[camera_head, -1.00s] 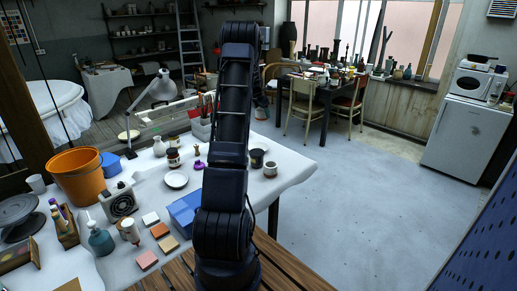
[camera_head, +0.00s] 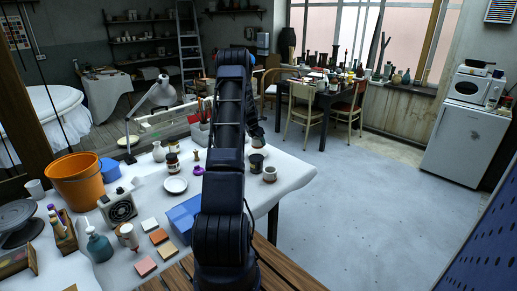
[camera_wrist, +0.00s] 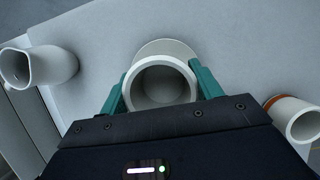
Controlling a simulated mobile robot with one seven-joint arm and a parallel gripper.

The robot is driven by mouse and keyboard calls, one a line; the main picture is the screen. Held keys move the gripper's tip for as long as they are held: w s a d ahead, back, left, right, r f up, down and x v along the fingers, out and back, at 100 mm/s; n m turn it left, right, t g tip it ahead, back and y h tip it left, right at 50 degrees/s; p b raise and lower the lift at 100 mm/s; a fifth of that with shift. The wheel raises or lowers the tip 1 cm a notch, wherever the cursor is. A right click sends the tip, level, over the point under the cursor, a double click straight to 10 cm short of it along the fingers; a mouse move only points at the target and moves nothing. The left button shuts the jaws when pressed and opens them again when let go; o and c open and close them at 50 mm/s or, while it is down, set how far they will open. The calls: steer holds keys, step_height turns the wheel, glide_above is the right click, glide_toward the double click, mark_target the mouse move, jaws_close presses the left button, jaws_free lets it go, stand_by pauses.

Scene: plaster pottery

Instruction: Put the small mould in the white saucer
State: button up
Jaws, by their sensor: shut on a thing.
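In the wrist view the two green fingers of my gripper (camera_wrist: 158,88) are shut on a pale, hollow, round-mouthed mould (camera_wrist: 160,82). I look into its open mouth. A flat, pale round disc (camera_wrist: 165,46) shows partly behind the mould. I cannot tell whether the mould touches it, or whether it is the saucer. In the head view a white saucer (camera_head: 176,185) lies on the table, left of my arm. In that view my gripper is low near the table's far right part, mostly hidden by my arm, and the mould cannot be made out.
In the head view a dark cup (camera_head: 257,164) and a pale cup (camera_head: 270,174) stand right of my arm, near the table edge.

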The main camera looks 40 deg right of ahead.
mark_target(259, 147)
steer(key=shift+f, duration=2.45)
steer(key=shift+f, duration=0.15)
steer(key=o, duration=1.2)
steer(key=shift+c, duration=0.2)
